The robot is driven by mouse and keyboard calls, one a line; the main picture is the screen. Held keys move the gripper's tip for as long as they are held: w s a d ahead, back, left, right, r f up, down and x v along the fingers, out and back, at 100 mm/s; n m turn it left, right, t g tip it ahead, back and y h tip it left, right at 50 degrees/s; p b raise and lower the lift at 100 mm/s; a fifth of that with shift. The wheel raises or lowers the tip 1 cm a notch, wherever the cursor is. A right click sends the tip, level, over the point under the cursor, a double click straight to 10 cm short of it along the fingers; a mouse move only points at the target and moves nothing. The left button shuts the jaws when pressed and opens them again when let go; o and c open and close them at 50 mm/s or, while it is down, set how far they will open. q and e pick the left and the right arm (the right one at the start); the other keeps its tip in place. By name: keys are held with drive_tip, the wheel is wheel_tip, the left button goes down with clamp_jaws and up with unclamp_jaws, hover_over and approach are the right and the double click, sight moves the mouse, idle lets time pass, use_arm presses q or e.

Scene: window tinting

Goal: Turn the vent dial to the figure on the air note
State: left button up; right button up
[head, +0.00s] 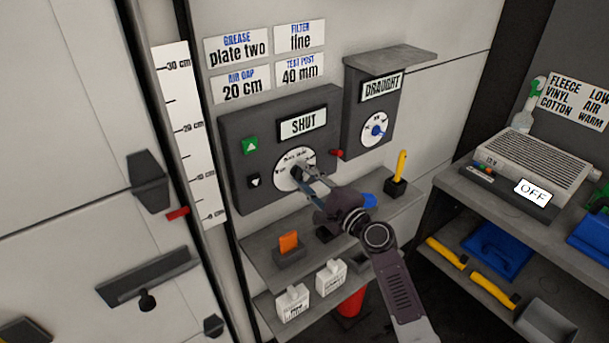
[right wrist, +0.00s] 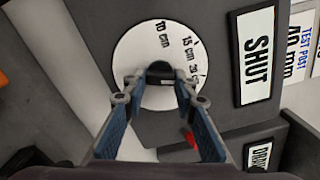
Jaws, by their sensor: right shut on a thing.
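The vent dial (head: 284,181) is a white disc on a dark grey wall box, under a sign reading SHUT (head: 303,123). In the right wrist view the dial (right wrist: 133,55) carries the figures 10 cm, 15 cm and 20 cm. The air note (head: 242,86) on the wall reads AIR GAP 20 cm. My right gripper (head: 304,174) is shut on the dial's dark knob (right wrist: 160,69), with one finger on each side. Which figure the knob points at is hard to tell. My left gripper is not in view.
A DRAUGHT box (head: 361,121) with a smaller dial is right of the vent box. A red peg (head: 336,153) juts out between them. Below is a shelf (head: 262,245) with an orange block (head: 289,243). A wall ruler (head: 188,140) stands to the left.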

drive_tip(key=shift+f, duration=0.1)
idle(0.4)
drive_tip(key=o, duration=1.1)
drive_tip(key=shift+d, duration=0.1)
drive_tip(key=v, duration=1.2)
